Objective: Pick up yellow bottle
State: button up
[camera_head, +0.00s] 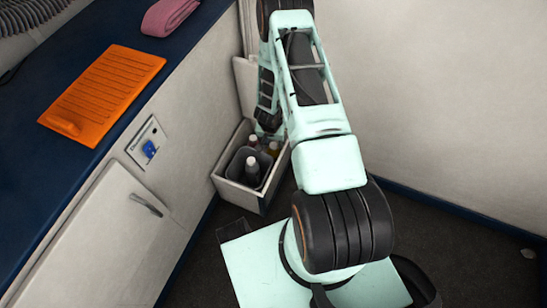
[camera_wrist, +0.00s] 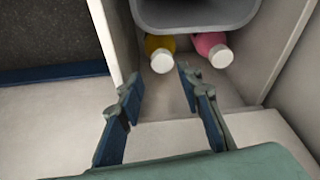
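The yellow bottle (camera_wrist: 158,42) stands in a light open box (camera_head: 232,189), its white cap toward the wrist camera. It is partly hidden by a grey bin in the wrist view, and a small part of it shows in the head view (camera_head: 274,147). My gripper (camera_wrist: 158,76) is open, its two dark blue fingers apart with nothing between them. In the wrist view the fingertips lie just below the yellow bottle's cap, one to each side. In the head view my gripper is down at the box and mostly hidden by my arm.
A pink bottle (camera_wrist: 207,41) stands right of the yellow one. The grey bin (camera_wrist: 190,18) sits close beside both. Another white-capped bottle (camera_head: 252,172) stands in the box. The box's walls, the cabinet (camera_head: 95,245) and the van wall (camera_head: 430,90) bound the space.

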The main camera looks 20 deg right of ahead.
aim_at(273, 145)
jog(key=b+x, duration=0.3)
jog(key=x, duration=0.3)
jog(key=shift+w+a, duration=0.1)
jog(key=shift+a, duration=0.05)
jog(key=shift+r, duration=0.1)
grip_shut()
